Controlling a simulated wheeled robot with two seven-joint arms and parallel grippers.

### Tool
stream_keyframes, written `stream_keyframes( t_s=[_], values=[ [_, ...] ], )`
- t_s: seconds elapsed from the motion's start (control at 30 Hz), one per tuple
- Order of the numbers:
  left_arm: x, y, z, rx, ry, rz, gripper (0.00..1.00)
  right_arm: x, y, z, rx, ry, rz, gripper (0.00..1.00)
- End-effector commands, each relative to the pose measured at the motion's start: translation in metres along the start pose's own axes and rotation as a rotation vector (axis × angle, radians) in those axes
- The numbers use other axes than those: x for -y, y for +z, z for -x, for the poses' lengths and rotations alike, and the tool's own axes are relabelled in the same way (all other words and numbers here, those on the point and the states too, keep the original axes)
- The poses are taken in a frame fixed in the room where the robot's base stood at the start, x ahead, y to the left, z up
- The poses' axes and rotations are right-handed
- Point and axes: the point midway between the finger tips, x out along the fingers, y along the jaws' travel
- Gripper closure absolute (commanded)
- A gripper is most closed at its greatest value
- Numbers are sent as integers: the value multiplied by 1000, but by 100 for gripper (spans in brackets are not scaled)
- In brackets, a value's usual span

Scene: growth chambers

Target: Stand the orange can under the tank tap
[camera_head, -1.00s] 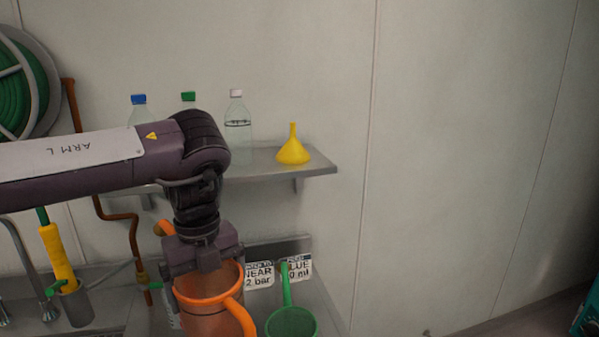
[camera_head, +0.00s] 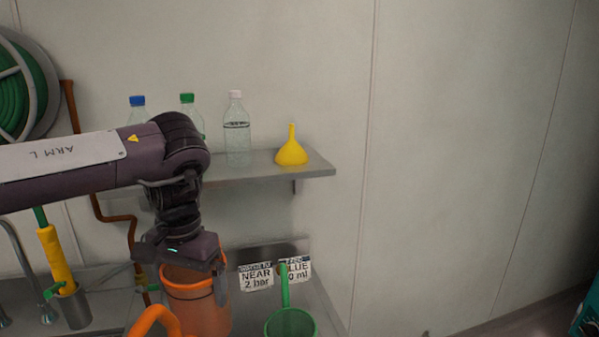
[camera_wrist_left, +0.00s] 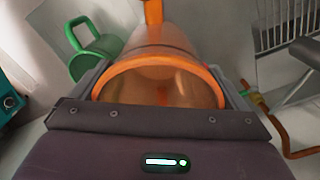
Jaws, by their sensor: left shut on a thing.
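The orange can (camera_head: 203,312) hangs below my left gripper (camera_head: 186,264), at the bottom of the head view. My left gripper is shut on the can, with its fingers on opposite sides of the can near its rim. An orange curved part of the can (camera_head: 155,318) points to the front left. In the left wrist view the can's round open mouth (camera_wrist_left: 160,85) lies between the fingers, and it looks empty. A small tap with a green lever (camera_head: 152,287) on a brown pipe is just left of the can; I cannot tell if it is the tank tap. My right gripper is not in view.
A green can (camera_head: 290,322) stands to the right of the orange can. Two labels (camera_head: 255,277) are on the wall behind. A shelf (camera_head: 270,172) holds bottles and a yellow funnel (camera_head: 291,150). A yellow-handled tool (camera_head: 58,262) stands in a metal cup at left.

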Motion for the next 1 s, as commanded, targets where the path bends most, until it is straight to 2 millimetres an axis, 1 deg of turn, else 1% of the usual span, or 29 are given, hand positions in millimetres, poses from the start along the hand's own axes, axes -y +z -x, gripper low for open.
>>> stream_keyframes(
  t_s=[0.03, 0.1, 0.2, 0.3, 1.0],
  values=[
    [1, 0, 0, -1, 0, 69, 31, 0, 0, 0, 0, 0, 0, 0],
    [2, 0, 0, -1, 0, 151, 31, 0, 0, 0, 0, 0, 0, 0],
    [3, 0, 0, -1, 0, 227, 31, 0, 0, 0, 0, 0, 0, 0],
    [4, 0, 0, -1, 0, 260, 31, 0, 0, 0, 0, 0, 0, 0],
    [4, 0, 0, -1, 1, 262, 31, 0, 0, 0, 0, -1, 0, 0]
  ],
)
